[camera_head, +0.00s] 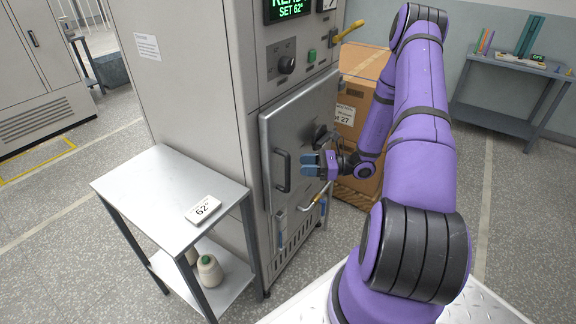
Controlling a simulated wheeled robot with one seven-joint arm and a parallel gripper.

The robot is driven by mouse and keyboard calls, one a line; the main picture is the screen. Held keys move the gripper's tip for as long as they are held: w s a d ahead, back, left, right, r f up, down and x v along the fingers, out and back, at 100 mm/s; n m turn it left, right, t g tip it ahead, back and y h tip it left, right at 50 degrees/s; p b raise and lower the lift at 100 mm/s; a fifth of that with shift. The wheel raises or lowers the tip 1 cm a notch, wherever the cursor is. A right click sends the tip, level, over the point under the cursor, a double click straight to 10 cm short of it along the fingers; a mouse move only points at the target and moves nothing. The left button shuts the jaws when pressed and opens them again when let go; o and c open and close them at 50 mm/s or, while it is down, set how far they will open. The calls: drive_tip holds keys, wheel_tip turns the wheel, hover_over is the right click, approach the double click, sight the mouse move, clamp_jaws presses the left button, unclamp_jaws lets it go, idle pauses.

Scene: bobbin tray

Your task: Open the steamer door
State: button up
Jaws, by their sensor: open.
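The steamer door (293,131) is a grey metal panel on the front of a tall grey cabinet (190,60). It looks closed against the cabinet. A dark vertical handle (282,170) stands on the door's left side. My gripper (307,165), with blue-grey fingers, is in front of the door, just right of that handle. It is open and holds nothing that I can see. Whether it touches anything is unclear. A dark round fitting on the door (322,132) is partly hidden by my gripper.
A metal side table (150,184) with a "62°" card (203,209) stands left of the door; thread cones (209,270) sit on its lower shelf. Stacked cardboard boxes (366,98) stand behind my arm. A workbench (510,66) is at the back right. Speckled floor is clear at left.

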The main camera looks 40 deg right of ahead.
drive_tip(key=shift+x, duration=3.1)
clamp_jaws()
